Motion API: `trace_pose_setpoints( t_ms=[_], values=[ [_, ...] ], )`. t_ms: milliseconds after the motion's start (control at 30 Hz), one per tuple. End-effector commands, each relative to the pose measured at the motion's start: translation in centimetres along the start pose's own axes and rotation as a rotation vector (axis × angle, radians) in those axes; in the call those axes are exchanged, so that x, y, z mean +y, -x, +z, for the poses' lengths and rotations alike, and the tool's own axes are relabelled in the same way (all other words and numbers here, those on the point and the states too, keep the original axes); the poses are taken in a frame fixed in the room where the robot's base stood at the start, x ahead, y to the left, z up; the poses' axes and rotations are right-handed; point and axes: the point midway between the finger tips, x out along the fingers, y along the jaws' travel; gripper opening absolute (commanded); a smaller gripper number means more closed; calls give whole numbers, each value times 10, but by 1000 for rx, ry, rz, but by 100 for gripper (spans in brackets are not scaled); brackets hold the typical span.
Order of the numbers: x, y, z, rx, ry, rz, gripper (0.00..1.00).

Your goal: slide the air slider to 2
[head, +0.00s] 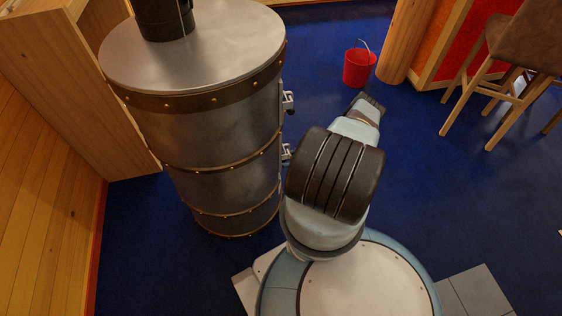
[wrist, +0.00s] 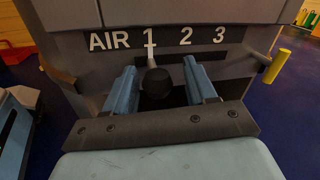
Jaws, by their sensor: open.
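In the wrist view, a dark plate (wrist: 108,57) carries the pale label AIR and the numbers 1, 2 and 3 from left to right. The air slider's round black knob (wrist: 157,83) is below the 1, with a thin pale pointer above it at the 1. My gripper (wrist: 161,68) is open, its two light blue fingers on either side of the knob. The right finger is just below the 2. A gap shows between the knob and the right finger; contact on the left is unclear. In the head view, the slider is not visible.
In the head view, a large banded metal stove (head: 205,125) stands left of my arm. A red bucket (head: 358,67) is on the blue floor behind, near a wooden post (head: 405,40). A bar stool (head: 515,55) is at the upper right.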

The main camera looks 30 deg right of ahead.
Motion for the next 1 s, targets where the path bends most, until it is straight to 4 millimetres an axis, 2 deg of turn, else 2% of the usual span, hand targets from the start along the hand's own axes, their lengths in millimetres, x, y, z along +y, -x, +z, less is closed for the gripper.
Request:
trace_pose_setpoints(
  t_ms=[100,667,1000],
  values=[
    [0,-1,0,0,0,1,55],
    [-1,0,0,0,0,0,1],
    [-1,2,-1,0,-1,-3,0]
  ],
)
